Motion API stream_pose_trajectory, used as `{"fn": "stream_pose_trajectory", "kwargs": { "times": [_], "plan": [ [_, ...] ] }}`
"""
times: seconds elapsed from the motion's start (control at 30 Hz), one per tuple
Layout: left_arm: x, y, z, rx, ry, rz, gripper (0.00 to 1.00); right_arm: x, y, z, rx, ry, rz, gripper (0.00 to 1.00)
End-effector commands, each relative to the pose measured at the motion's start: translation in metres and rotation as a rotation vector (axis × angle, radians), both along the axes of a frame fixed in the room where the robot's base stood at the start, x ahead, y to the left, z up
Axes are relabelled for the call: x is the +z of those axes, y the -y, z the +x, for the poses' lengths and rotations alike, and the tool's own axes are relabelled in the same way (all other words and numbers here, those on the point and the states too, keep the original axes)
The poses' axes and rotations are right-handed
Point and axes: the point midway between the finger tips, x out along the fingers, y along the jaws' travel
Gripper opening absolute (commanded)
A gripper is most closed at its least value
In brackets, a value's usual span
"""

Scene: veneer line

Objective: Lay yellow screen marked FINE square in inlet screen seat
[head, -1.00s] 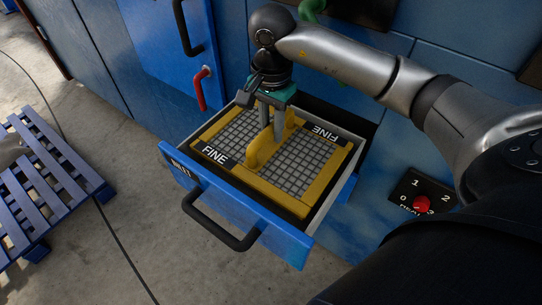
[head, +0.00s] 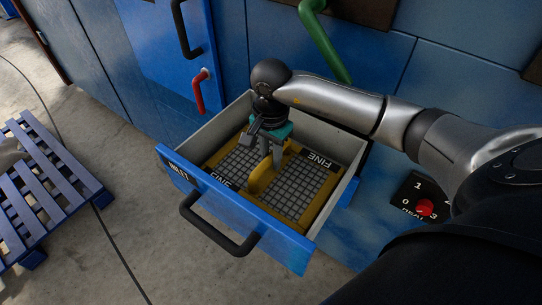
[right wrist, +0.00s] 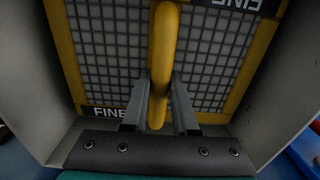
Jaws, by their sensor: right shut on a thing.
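The yellow-framed screen (head: 318,190) with grey mesh and black FINE labels is down inside the open blue drawer (head: 225,218) marked INLET. Its sides look roughly in line with the drawer walls. The front wall hides part of its near edge, and I cannot tell whether it rests on the bottom. My right gripper (head: 268,160) is shut on the screen's yellow handle; the handle also shows between the fingers in the right wrist view (right wrist: 163,60). My left gripper is not in view.
The drawer has a black front handle (head: 215,228). A red handle (head: 200,90) and a green pipe (head: 325,40) are on the blue machine behind. A dial with a red knob (head: 425,208) is at right. A blue pallet (head: 45,190) lies on the floor at left.

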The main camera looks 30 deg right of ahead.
Motion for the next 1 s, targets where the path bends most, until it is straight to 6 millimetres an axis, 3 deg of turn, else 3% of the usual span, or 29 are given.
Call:
{"fn": "stream_pose_trajectory", "kwargs": {
  "times": [0.07, 0.1, 0.37, 0.73, 1.0],
  "plan": [
    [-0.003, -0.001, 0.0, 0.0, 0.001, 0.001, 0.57, -0.002, 0.0, 0.001, 0.0, 0.002, 0.0, 0.0],
    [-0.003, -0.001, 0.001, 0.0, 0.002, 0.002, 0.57, -0.003, 0.0, 0.0, 0.0, -0.001, 0.0, 0.28],
    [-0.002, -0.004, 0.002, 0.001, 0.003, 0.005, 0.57, -0.002, 0.0, 0.0, 0.0, -0.001, 0.0, 0.57],
    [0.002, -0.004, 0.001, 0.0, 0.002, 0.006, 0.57, 0.005, 0.0, 0.0, 0.0, 0.001, -0.001, 0.57],
    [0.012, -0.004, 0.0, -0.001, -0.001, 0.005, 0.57, 0.06, 0.0, 0.001, 0.0, 0.005, -0.001, 0.57]
  ]
}}
